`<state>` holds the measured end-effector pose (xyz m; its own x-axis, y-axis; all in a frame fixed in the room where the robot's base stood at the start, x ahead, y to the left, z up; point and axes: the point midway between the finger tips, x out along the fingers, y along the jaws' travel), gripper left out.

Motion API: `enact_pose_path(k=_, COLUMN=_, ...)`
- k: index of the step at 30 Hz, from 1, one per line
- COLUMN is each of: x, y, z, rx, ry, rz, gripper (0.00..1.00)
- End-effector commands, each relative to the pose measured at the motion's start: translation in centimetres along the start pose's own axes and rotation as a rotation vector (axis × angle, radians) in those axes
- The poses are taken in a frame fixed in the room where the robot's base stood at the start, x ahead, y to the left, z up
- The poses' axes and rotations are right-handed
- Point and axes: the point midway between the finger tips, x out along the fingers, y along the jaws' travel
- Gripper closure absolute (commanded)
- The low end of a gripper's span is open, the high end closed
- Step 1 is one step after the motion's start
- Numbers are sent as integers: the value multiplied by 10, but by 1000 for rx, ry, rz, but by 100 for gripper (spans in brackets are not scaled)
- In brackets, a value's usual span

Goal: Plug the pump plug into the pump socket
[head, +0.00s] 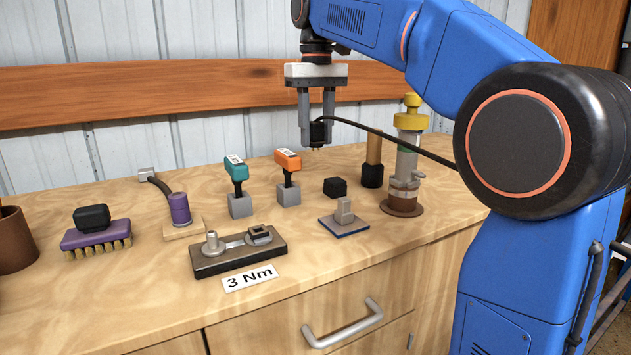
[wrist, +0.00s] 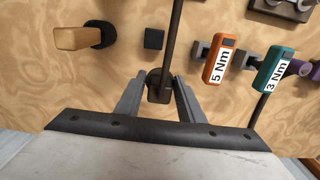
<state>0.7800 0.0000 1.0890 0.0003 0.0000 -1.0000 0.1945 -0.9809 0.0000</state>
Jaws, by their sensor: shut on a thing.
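My gripper (head: 317,128) is shut on a black plug (head: 319,133) and holds it upright in the air above the bench, its small prongs pointing down. The black cable runs from the plug to the right, behind my arm. In the wrist view the plug (wrist: 159,88) sits between my gripper's fingers (wrist: 158,95), with the cable running to the top edge. Which thing is the pump socket is not clear. A small black block (head: 335,187) stands on the bench below the plug, a little to the right. A metal column with a yellow top (head: 408,150), perhaps the pump, stands farther right.
Teal (head: 236,168) and orange (head: 288,160) drivers stand in grey blocks. A dark fixture (head: 238,252) with a 3 Nm label (head: 250,277) lies in front. A wooden-handled tool (head: 373,160), blue-edged plate (head: 344,224), purple cylinder (head: 180,208) and brush (head: 96,238) surround them.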

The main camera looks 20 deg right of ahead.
Motion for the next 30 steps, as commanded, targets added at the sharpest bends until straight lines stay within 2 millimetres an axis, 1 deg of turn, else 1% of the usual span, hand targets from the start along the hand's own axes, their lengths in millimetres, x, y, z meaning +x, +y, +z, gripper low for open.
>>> enact_pose_path(k=2, x=6, y=0, z=0, rx=0, ry=-1, rz=0, gripper=91)
enact_pose_path(k=9, x=43, y=0, z=1, rx=0, ry=-3, rz=0, gripper=91)
enact_pose_path(k=12, x=54, y=0, z=0, rx=0, ry=-1, rz=0, gripper=91)
enact_pose_path(k=17, x=62, y=0, z=0, rx=0, ry=0, rz=0, gripper=91)
enact_pose_path(k=25, x=93, y=0, z=0, rx=0, ry=-2, rz=0, gripper=91)
enact_pose_path(k=26, x=95, y=0, z=0, rx=0, ry=-1, rz=0, gripper=91)
enact_pose_path(k=27, x=96, y=0, z=0, rx=0, ry=0, rz=0, gripper=95)
enact_pose_path(k=30, x=96, y=0, z=0, rx=0, ry=-1, rz=0, gripper=95)
